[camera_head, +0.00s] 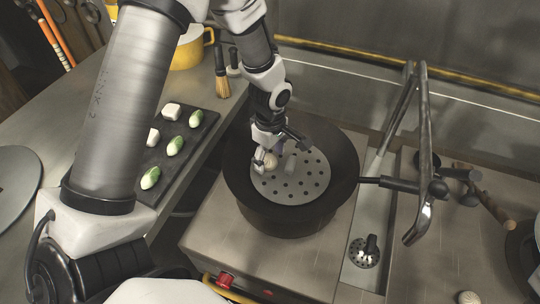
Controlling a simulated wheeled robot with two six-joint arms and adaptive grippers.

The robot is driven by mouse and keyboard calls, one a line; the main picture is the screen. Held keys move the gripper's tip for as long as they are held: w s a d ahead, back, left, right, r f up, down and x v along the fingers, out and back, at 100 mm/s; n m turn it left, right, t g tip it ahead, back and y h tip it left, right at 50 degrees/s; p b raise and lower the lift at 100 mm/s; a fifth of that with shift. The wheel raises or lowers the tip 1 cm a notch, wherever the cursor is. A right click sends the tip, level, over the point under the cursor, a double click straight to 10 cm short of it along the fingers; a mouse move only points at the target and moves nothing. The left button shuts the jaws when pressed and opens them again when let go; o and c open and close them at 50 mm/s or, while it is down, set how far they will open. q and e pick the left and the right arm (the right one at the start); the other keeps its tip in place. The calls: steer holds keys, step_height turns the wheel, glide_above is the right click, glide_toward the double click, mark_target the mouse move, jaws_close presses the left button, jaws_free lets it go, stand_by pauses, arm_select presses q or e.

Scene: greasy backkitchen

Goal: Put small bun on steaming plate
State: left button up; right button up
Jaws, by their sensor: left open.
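The steaming plate (290,186) is a light grey perforated disc inside a dark pot (344,168) on the stove. A small pale bun (271,161) is at the plate's upper left part, beside my left gripper's fingers. My left gripper (277,158) is open, low over the plate and close around the bun. The fingers partly hide the bun, and I cannot tell whether they touch it. Another small pale round thing, perhaps a bun (468,298), lies at the bottom right edge of the view.
A dark tray (187,150) with green vegetables and white pieces lies left of the pot. A yellow pot (188,52) and a brush (222,82) stand behind. A metal faucet (424,150) rises to the right, beside the pot's handle (392,184).

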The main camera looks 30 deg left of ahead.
mark_target(270, 157)
arm_select(q)
step_height(270, 157, up, 12)
steer(key=b, duration=0.1)
steer(key=shift+w, duration=0.1)
stand_by(0.5)
